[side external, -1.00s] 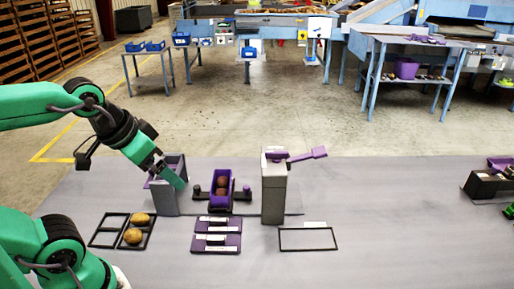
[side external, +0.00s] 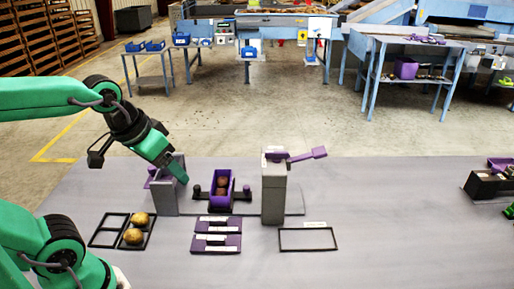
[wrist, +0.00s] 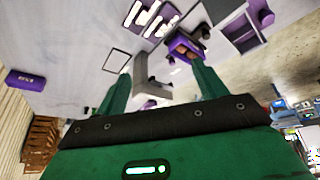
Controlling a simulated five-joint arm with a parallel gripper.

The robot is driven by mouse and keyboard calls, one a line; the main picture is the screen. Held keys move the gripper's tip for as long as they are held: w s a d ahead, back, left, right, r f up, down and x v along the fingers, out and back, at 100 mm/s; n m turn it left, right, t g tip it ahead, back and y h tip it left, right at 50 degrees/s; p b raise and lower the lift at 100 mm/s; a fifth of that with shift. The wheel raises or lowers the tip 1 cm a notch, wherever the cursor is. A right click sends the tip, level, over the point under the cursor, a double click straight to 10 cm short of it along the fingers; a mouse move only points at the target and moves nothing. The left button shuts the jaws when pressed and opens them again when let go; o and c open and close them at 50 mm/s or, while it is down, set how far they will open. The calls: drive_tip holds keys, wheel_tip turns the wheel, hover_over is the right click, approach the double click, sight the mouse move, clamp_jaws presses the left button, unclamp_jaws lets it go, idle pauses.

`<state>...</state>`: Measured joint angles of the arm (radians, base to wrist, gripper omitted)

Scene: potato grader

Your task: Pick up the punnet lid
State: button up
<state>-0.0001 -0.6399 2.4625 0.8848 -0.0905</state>
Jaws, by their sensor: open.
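No purple piece is clearly identifiable as the punnet lid. A purple flat piece with white strips (side external: 217,243) lies on the table and also shows in the wrist view (wrist: 152,20). The purple punnet (side external: 213,201) holds brown potatoes and stands behind that piece; it shows in the wrist view (wrist: 171,54).
A grey post (side external: 274,195) with a purple handle (side external: 306,158) stands right of the punnet. A black tray (side external: 108,230) with potatoes lies at the left. An empty black outline (side external: 307,249) lies at the right. The table beyond it is clear up to some dark boxes.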

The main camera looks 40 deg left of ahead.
drive_tip(key=w+f+n+g, duration=0.2)
drive_tip(key=w+f+n, duration=0.2)
drive_tip(key=w+f, duration=0.15)
drive_tip(key=n+g, duration=0.3)
drive_tip(key=n, duration=0.1)
hover_over(218, 221)
drive_tip(key=shift+a+f, duration=0.1)
drive_tip(key=shift+f, duration=4.65)
drive_tip(key=shift+f, duration=1.3)
drive_tip(key=shift+f, duration=2.6)
